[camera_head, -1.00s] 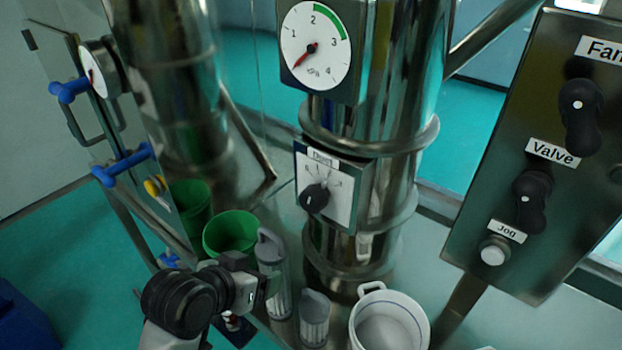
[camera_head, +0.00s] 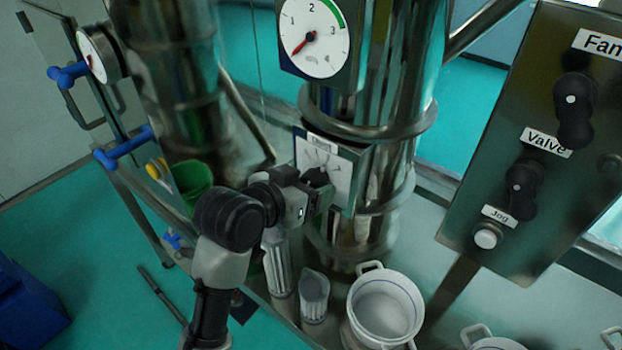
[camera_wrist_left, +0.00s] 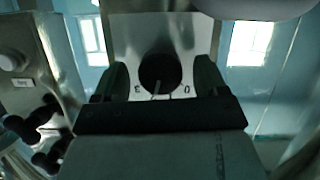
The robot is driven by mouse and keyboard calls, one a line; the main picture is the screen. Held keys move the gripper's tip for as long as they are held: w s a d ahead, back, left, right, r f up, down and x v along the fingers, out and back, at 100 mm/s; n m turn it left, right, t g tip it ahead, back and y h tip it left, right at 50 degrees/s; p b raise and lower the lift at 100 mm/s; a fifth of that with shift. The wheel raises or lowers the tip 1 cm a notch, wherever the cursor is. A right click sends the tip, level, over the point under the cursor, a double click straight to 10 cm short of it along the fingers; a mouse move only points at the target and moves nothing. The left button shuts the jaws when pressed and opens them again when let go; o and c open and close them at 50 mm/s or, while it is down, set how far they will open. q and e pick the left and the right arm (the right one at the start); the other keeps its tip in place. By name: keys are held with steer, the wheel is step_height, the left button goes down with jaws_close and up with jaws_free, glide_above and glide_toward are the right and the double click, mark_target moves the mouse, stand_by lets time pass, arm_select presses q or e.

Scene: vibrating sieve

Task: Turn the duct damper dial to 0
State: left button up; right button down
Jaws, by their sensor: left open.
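The duct damper dial is a black round knob on a white plate (camera_head: 340,178) labelled "Duct", fixed to the steel duct. In the head view the knob (camera_head: 317,178) is partly hidden by my left gripper (camera_head: 318,192), which is at the plate. In the left wrist view the knob (camera_wrist_left: 159,70) sits between the two open fingers of my left gripper (camera_wrist_left: 161,82), with a gap visible on each side. A "3" shows left of the knob and a "0" right of it there. The knob's pale mark points toward the bottom of that picture, between these numbers. My right gripper is not in view.
A pressure gauge (camera_head: 315,38) is above the dial. A control panel (camera_head: 520,215) with Fan and Valve knobs and a Jog button stands at right. Below are a white pot (camera_head: 385,305) and clear containers (camera_head: 314,295). A blue-handled door (camera_head: 125,145) is at left.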

arm_select(q)
steer(key=shift+w+d+f, duration=0.25)
steer(key=shift+w+d, duration=0.1)
steer(key=shift+w, duration=0.2)
steer(key=c, duration=0.9)
steer(key=n+h, duration=0.1)
steer(key=n, duration=0.1)
steer(key=shift+n+g+h, duration=0.3)
steer(key=shift+g, duration=0.1)
steer(key=shift+n+h, duration=0.7)
steer(key=shift+n, duration=0.3)
